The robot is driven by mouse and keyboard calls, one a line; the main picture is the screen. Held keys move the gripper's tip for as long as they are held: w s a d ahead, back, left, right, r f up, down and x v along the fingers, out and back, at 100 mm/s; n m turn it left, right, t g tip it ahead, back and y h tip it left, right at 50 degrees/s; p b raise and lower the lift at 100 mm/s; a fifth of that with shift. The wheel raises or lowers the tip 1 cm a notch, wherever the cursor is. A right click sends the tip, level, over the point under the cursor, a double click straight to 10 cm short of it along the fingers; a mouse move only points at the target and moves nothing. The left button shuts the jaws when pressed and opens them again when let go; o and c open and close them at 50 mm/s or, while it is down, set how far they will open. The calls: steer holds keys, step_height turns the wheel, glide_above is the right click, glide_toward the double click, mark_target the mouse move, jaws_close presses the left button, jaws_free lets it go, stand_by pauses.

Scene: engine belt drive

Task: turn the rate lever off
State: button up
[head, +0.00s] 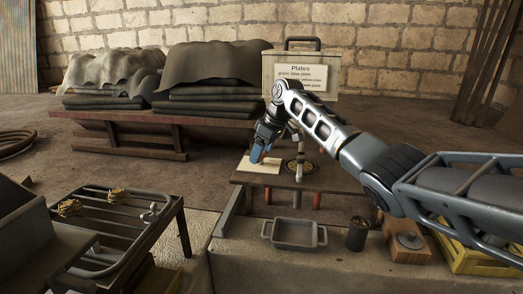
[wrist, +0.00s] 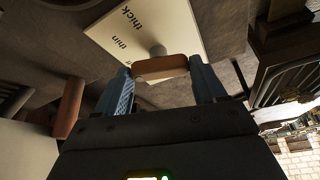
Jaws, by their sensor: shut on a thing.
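The rate lever's brown handle (wrist: 160,67) lies between the two blue fingers of my gripper (wrist: 159,75) in the wrist view, with a finger at each end. The gripper is shut on it. A grey knob or pivot joins the handle to a cream plate (wrist: 185,30) marked "thick" and "thin"; any other marking is cut off or hidden. In the head view my gripper (head: 259,153) is over the cream plate (head: 249,166) on the low bench. The lever is hidden there behind the fingers.
A post on a round base (head: 300,165) stands right of the plate. A grey tray (head: 294,234), a dark cylinder (head: 357,234) and a wooden block (head: 408,243) stand in front. A "Plates" sign box (head: 301,76) is behind. A metal rack (head: 110,225) is at left.

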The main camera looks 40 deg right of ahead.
steer(key=shift+n+g+y+b, duration=0.3)
steer(key=shift+n+y+b, duration=0.25)
steer(key=shift+n, duration=1.25)
steer(key=o, duration=1)
steer(key=shift+o, duration=0.2)
steer(key=v, duration=0.7)
steer(key=shift+d+r+b, duration=0.2)
steer(key=shift+r+b, duration=0.15)
steer(key=shift+b, duration=0.05)
steer(key=shift+s, duration=0.1)
